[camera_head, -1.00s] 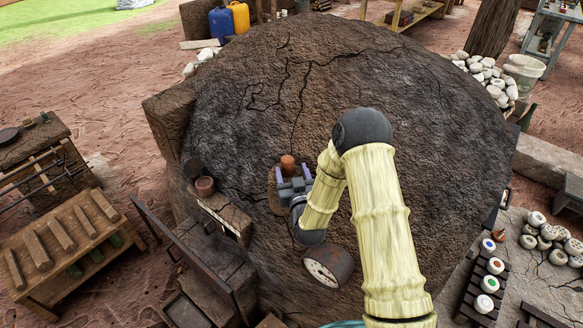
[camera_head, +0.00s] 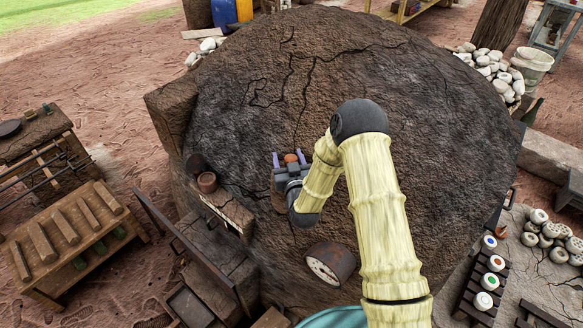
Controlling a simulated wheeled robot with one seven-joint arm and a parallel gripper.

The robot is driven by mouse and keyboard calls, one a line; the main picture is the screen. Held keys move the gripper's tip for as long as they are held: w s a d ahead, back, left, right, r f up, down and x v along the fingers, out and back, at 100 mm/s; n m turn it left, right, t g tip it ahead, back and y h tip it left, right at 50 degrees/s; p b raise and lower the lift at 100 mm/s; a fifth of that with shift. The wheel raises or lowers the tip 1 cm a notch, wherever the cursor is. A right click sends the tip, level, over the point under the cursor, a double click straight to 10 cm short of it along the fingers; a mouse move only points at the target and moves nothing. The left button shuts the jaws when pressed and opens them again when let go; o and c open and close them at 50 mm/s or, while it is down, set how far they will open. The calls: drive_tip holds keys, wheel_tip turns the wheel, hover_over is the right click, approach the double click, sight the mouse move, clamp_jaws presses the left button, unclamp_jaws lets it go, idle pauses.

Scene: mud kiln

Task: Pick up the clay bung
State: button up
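The clay bung (camera_head: 291,158) is a small orange-brown piece on the dark dome of the kiln (camera_head: 400,90), set in a brown patch. My gripper (camera_head: 289,159) is at it, with one purple finger on either side. The fingers are apart, and the bung shows between them, closer to the right finger. A gap shows on the left. The gripper's dark body hides the bung's lower part, so I cannot tell whether a finger touches it.
A round dial (camera_head: 329,264) stands on the dome below my arm. A wooden rack (camera_head: 67,240) is at the lower left. White stones (camera_head: 492,66) are heaped at the upper right.

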drive_tip(key=c, duration=0.7)
drive_tip(key=shift+d, duration=0.1)
drive_tip(key=shift+c, duration=1.4)
drive_tip(key=shift+w, duration=0.1)
drive_tip(key=shift+d+r, duration=0.1)
wheel_tip(320, 180, up, 10)
drive_tip(key=b, duration=0.1)
